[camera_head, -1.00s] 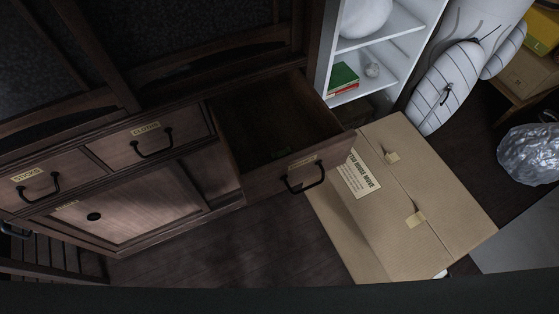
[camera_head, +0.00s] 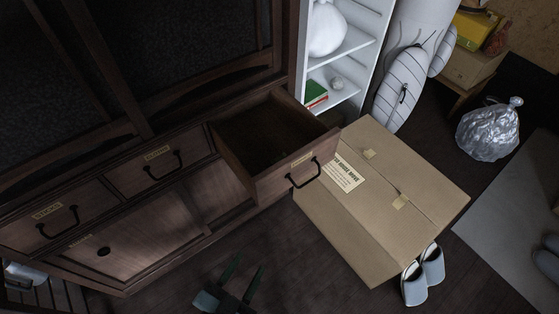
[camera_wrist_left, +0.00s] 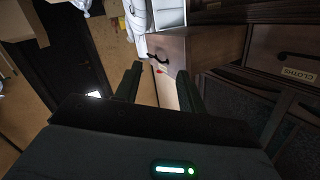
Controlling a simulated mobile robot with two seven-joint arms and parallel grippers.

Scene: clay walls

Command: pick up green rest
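The open drawer (camera_head: 246,160) of the dark wooden cabinet is dark inside, and I cannot make out a green rest in it now. My left gripper (camera_head: 242,274) is low over the floor in front of the cabinet, below the drawer and apart from it. Its two dark fingers are spread with nothing between them. In the left wrist view the gripper (camera_wrist_left: 161,82) also shows open and empty, with the drawer front (camera_wrist_left: 202,50) beyond it. My right gripper is in neither view.
A large cardboard box (camera_head: 395,215) stands right of the drawer, with slippers (camera_head: 424,276) beside it. A white shelf (camera_head: 345,49) holds green and red books (camera_head: 316,94). Closed drawers with black handles (camera_head: 160,166) lie left. Floor between cabinet and box is clear.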

